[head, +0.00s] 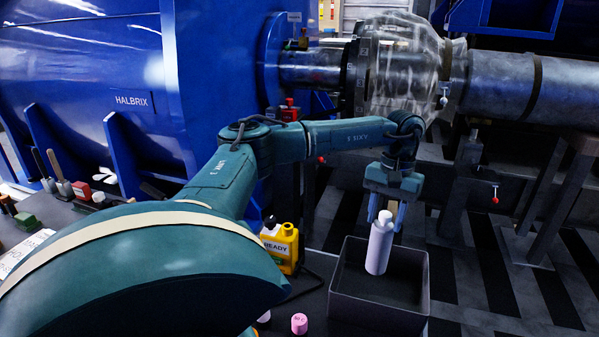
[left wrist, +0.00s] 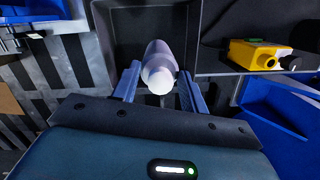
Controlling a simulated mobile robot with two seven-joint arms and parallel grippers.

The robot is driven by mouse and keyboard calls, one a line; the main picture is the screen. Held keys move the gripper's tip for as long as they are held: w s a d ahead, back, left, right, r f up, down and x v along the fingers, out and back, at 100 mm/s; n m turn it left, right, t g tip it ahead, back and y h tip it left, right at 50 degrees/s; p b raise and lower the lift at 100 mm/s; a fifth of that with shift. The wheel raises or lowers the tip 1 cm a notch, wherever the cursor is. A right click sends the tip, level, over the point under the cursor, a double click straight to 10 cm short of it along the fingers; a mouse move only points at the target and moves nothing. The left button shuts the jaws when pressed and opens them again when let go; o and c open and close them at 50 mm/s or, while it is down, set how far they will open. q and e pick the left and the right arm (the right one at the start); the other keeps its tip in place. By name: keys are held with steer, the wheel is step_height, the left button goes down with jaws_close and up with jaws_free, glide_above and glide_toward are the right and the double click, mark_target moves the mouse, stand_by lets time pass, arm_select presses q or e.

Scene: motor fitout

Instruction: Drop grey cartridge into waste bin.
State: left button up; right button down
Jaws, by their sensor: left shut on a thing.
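The grey cartridge (head: 379,247) is a pale cylinder with a narrower top end. My left gripper (head: 385,208) is shut on it near its top end and holds it nearly upright, slightly tilted. The cartridge hangs over the waste bin (head: 378,310), a dark open square box, in the head view. In the left wrist view the cartridge (left wrist: 160,68) lies between the two blue fingers, with the bin's inside (left wrist: 115,30) behind it. The cartridge's lower end appears around rim height; I cannot tell how deep it reaches. My right gripper is not in view.
A yellow bottle marked READY (head: 284,248) stands on the dark bench left of the bin; it also shows in the left wrist view (left wrist: 258,55). A pink cap (head: 299,323) lies near the bin. A blue HALBRIX motor (head: 100,90) and a plastic-wrapped shaft coupling (head: 400,65) stand behind.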

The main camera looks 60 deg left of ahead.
arm_select(q)
steer(key=o, duration=1.3)
steer(key=r, duration=0.4)
steer(key=w+r+p, duration=0.1)
steer(key=r, duration=0.3)
steer(key=a+r, duration=0.1)
steer(key=r, duration=0.4)
steer(key=shift+w+p, duration=0.4)
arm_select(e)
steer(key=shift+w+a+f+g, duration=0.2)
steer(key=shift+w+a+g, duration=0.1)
arm_select(q)
steer(key=shift+d, duration=0.1)
